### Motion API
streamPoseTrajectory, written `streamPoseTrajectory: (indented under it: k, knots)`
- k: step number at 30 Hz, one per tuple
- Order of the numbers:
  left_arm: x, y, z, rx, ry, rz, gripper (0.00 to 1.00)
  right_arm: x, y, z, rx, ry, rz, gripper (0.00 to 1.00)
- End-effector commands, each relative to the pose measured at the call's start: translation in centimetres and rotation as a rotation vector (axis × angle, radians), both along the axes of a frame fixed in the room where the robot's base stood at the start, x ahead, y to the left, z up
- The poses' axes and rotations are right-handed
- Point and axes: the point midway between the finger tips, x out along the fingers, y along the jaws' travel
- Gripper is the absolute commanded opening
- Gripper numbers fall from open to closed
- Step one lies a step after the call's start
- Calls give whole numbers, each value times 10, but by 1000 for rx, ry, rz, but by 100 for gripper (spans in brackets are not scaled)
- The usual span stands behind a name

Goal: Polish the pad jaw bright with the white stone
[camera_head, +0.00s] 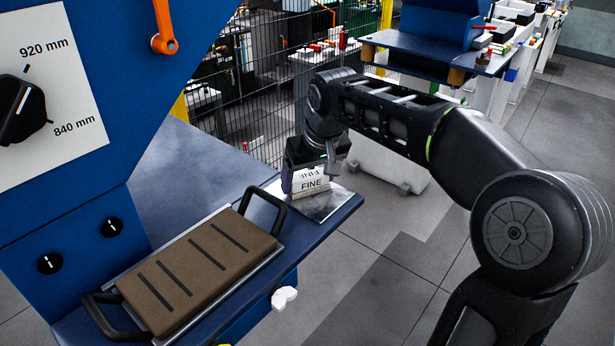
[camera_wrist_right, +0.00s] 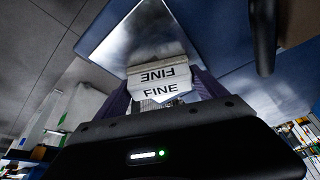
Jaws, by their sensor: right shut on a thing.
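My right gripper (camera_head: 314,160) is shut on the white stone (camera_head: 311,184), which is marked FINE. In the right wrist view, the stone (camera_wrist_right: 160,82) sits between the fingers, and a second, inverted FINE shows above the upright one. The stone is at a shiny metal plate (camera_head: 328,205) on the far right end of the blue table; I cannot tell whether they touch. The plate also shows in the right wrist view (camera_wrist_right: 150,38). A brown slotted pad (camera_head: 200,265) lies left of the gripper. I cannot tell for certain which part is the pad jaw. My left gripper is not in view.
The pad's carrier has black handles (camera_head: 266,208) at both ends, one close to the plate. A blue machine panel (camera_head: 105,190) with knobs stands left of the table (camera_head: 185,160). A white part (camera_head: 285,297) sticks out at the table's front edge. A wire fence (camera_head: 265,90) stands behind.

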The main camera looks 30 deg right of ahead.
Motion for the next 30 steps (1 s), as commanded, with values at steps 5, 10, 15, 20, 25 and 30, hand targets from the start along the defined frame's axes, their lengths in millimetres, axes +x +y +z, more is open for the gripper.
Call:
streamPoseTrajectory:
  k: [5, 10, 15, 20, 25, 30]
  knots:
    - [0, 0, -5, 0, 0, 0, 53, -7, -3, -2, 0, 0, -2, 24]
    - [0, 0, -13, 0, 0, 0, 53, -21, -6, -3, -1, 0, -1, 24]
    - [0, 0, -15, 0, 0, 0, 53, -29, -9, -3, 0, 2, -1, 24]
    - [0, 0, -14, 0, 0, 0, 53, -30, -9, -3, 1, 4, 0, 24]
    - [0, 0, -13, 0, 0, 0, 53, -29, -9, -3, 1, 5, 0, 24]
    - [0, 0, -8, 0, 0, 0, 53, -19, -5, -1, 1, 6, 1, 24]
